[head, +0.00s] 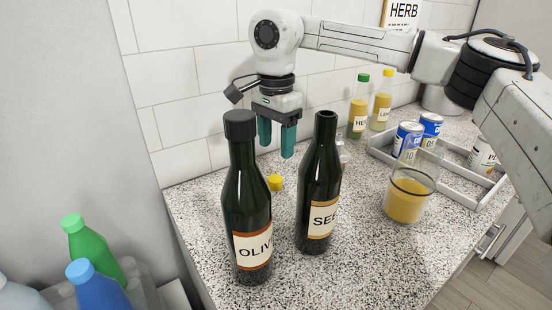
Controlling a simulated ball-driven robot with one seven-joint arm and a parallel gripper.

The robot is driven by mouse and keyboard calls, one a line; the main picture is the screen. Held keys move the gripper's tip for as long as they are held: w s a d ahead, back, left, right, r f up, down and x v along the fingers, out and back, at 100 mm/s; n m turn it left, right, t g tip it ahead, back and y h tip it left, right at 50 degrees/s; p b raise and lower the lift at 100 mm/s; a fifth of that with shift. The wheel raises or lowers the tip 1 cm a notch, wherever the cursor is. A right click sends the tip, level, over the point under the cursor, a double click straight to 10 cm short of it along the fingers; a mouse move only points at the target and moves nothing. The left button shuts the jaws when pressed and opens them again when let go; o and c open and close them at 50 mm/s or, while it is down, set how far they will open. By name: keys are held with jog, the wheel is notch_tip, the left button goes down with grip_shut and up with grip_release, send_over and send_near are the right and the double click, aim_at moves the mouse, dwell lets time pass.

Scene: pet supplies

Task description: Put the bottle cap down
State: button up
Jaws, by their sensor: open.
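Two dark green glass bottles stand upright on the speckled counter. The left bottle (246,205), labelled "OLIV", wears a black cap (240,124). The right bottle (319,185), labelled "SEE", has a bare, open mouth. A small yellow object (275,183) shows on the counter behind and between the bottles; it looks like a cap, but it is partly hidden by the left bottle. My gripper (276,138) points down behind the two bottles, above the yellow object in the picture. Its teal fingers are apart, with nothing visible between them. The left finger is partly hidden by the left bottle.
A glass of yellow liquid (405,198) stands at right, before a grey tray (462,192) with blue cans (408,138). Two yellowish bottles (358,106) stand near the tiled wall. Green (90,243) and blue bottles (96,287) are at lower left. The front counter is clear.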

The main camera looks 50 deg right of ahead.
notch_tip(320, 180, up, 4)
jog(key=shift+f, duration=0.15)
jog(key=shift+f, duration=0.1)
dwell(0.6)
